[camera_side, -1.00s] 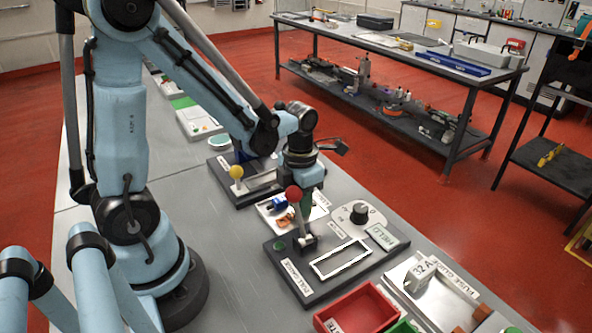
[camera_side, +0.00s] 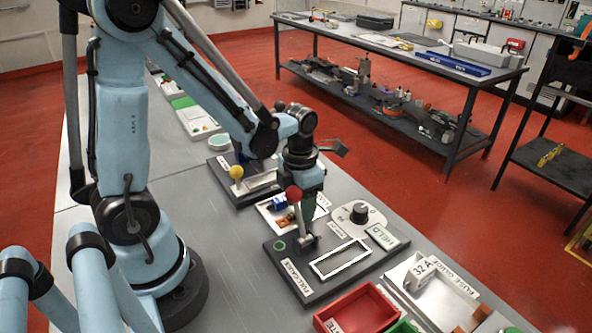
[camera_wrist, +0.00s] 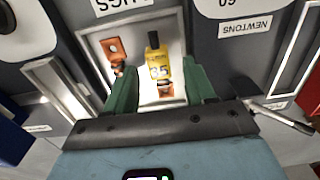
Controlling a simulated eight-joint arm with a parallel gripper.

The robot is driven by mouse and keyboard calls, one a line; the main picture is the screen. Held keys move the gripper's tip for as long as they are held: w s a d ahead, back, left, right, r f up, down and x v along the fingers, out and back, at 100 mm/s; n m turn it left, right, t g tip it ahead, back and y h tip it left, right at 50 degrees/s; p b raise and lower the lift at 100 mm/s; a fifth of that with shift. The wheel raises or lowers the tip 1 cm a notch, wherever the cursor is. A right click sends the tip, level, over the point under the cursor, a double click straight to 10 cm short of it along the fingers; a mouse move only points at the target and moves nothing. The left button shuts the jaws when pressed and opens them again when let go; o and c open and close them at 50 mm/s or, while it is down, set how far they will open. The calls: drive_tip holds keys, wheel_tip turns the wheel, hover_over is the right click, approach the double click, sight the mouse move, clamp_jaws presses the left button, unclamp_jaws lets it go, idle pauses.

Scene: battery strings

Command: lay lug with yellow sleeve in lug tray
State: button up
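The lug with the yellow sleeve (camera_wrist: 158,68), marked 35, shows in the wrist view over the white floor of the lug tray (camera_wrist: 178,30). It appears to lie there, its copper end toward me. My gripper (camera_wrist: 160,88) has its green fingers on either side of the lug, with gaps to both, so it is open. In the side view, my gripper (camera_side: 308,212) is low by the tray (camera_side: 268,212), and I cannot make out the yellow sleeve there.
A red-knobbed lever (camera_side: 293,193) stands on a dark base close to my gripper. A dial (camera_side: 359,212), a red bin (camera_side: 355,310) and a 32 A block (camera_side: 422,272) are to the right. A yellow-knobbed lever (camera_side: 236,172) is behind on the left.

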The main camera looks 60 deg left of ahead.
wheel_tip(320, 180, up, 12)
idle(1.0)
drive_tip(key=d+m+t, duration=0.1)
drive_tip(key=m+t, duration=0.1)
drive_tip(key=m, duration=1)
drive_tip(key=s+d+m+t, duration=0.1)
drive_tip(key=m+t, duration=0.1)
drive_tip(key=m, duration=1)
drive_tip(key=d+m+t, duration=0.1)
drive_tip(key=m+t, duration=0.2)
drive_tip(key=m, duration=0.9)
drive_tip(key=shift+s+d+r, duration=0.3)
drive_tip(key=shift+s+d, duration=0.05)
drive_tip(key=shift+d, duration=0.05)
